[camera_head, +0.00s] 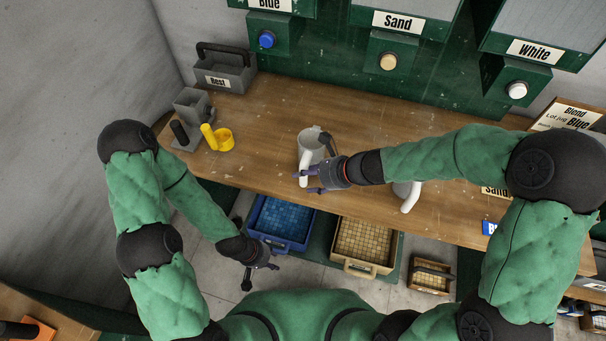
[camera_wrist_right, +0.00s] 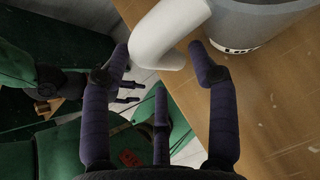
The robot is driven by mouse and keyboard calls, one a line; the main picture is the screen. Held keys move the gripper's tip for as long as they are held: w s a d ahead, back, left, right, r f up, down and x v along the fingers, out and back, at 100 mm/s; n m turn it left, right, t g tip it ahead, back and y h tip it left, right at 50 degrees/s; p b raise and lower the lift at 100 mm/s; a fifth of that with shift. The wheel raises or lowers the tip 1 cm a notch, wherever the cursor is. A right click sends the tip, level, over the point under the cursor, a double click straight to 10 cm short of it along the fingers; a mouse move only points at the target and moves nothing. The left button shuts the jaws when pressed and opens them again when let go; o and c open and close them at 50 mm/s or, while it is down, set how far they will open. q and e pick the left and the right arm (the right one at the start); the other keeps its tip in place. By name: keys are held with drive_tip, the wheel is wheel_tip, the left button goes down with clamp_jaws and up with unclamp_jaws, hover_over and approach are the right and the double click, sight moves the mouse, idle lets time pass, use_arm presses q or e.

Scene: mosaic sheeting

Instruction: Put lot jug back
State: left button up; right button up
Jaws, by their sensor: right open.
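A grey jug (camera_head: 312,140) with a white handle (camera_head: 304,170) stands on the wooden bench. In the right wrist view the jug's grey body (camera_wrist_right: 262,25) fills the top right, with part of a dark-lettered label. My right gripper (camera_head: 308,183) is open at the handle. In the wrist view its fingers (camera_wrist_right: 165,65) spread to either side of the white handle (camera_wrist_right: 165,35), with gaps showing. My left gripper (camera_head: 265,272) is open and empty, low in front of the bench; it also shows in the wrist view (camera_wrist_right: 128,92). A second white handle (camera_head: 408,198) shows below my right forearm, its body mostly hidden.
A grey caddy labelled "Rest" (camera_head: 225,77), a grey holder (camera_head: 190,106) and a yellow cup (camera_head: 222,140) stand at the bench's left. Blue, Sand and White dispensers (camera_head: 388,62) line the back. Blue (camera_head: 283,244) and tan (camera_head: 365,268) tile crates sit below the front edge.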

drive_tip(key=p+v, duration=0.3)
drive_tip(key=v, duration=0.5)
drive_tip(key=shift+s+d+r+p, duration=0.2)
drive_tip(key=shift+d+r+p, duration=0.05)
drive_tip(key=shift+p, duration=0.05)
